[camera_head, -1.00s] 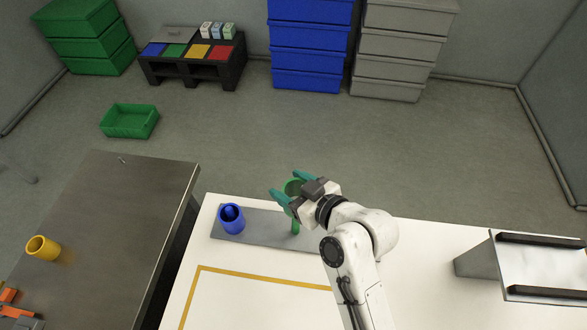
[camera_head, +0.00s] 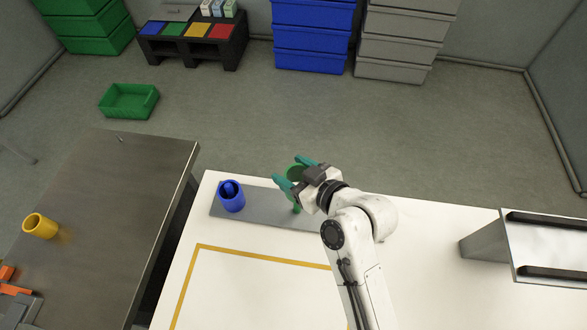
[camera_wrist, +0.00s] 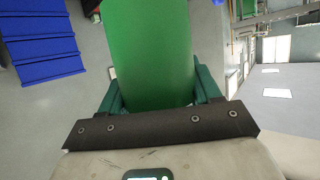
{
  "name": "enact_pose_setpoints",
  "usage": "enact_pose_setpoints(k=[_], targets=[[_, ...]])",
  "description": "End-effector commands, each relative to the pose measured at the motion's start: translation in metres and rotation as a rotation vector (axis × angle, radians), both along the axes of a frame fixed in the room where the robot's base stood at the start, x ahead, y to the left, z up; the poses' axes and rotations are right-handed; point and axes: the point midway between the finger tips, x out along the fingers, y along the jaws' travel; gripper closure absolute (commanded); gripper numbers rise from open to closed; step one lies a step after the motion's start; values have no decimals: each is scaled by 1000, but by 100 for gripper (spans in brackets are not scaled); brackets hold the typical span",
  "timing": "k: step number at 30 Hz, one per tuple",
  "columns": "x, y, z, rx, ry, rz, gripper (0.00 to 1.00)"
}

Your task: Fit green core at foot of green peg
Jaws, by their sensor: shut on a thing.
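The green core (camera_head: 295,173) is in my gripper (camera_head: 290,171), between its teal fingers. In the wrist view the green core (camera_wrist: 150,50) fills the middle, with a finger on each side. A short part of the green peg (camera_head: 296,209) shows just below the core and fingers, on the grey plate (camera_head: 262,208). The core appears above the peg; whether the peg's tip is inside it cannot be told. My gripper hides much of the plate's right part. A blue core (camera_head: 231,197) stands around a blue peg (camera_head: 229,187) at the plate's left end.
The plate lies on a white table (camera_head: 225,275) with a yellow outlined area (camera_head: 250,253) in front. A yellow core (camera_head: 40,226) stands on the dark metal table (camera_head: 120,195) at left. A metal stand (camera_head: 520,245) is at the right. A green bin (camera_head: 129,101) is on the floor.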

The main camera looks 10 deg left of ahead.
Motion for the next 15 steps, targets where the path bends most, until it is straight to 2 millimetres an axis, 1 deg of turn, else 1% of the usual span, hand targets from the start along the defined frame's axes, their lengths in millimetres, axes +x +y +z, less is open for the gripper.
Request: enact_pose_setpoints(k=[1,15], targets=[[0,0,-5,0,0,0,67],[0,0,-31,0,0,-1,67]])
